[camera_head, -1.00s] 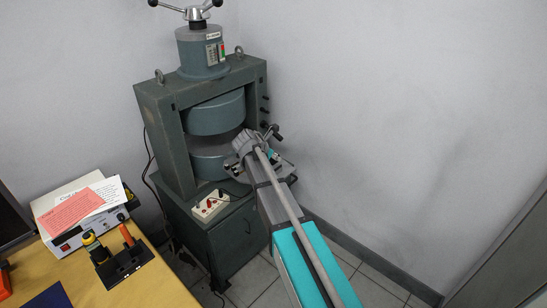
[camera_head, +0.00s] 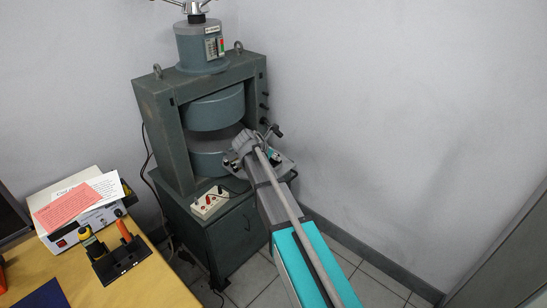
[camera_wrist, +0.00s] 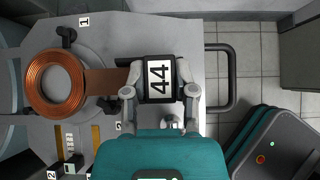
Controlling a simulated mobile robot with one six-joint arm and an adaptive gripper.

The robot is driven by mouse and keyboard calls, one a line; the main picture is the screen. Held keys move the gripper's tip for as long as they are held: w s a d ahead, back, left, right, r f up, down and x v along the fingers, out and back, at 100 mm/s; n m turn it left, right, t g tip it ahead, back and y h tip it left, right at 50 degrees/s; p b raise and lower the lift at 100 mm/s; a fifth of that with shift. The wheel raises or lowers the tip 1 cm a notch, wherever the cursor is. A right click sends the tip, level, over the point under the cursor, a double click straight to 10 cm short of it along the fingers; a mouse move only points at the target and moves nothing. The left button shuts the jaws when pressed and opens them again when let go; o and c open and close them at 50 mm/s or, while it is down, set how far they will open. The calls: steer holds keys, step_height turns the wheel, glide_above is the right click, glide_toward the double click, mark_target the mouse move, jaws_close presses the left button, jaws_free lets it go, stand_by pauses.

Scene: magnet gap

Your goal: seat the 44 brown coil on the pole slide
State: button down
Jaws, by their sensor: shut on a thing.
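The brown coil (camera_wrist: 35,88), a copper-coloured ring with an open centre, is at the left of the wrist view. A flat brown strip joins it to a black block (camera_wrist: 147,93) with a white "44" label. My gripper (camera_wrist: 160,90) is shut on this block, one finger on each side. The ring is above a round grey part of what looks like the pole slide (camera_wrist: 150,32), a grey plate. I cannot tell whether the ring touches it. In the head view my gripper (camera_head: 245,145) is at the right front of the magnet gap, and the coil is not discernible.
The slide has black knobs (camera_wrist: 66,36) near the coil and a dark handle (camera_wrist: 231,80) at its right. The green magnet frame (camera_head: 165,120) surrounds the gap. A switch box (camera_head: 210,202) sits on the cabinet. A desk (camera_head: 145,285) with tools stands at left.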

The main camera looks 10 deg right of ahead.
steer(key=shift+c, duration=1.7)
jaws_free()
steer(key=shift+r, duration=0.1)
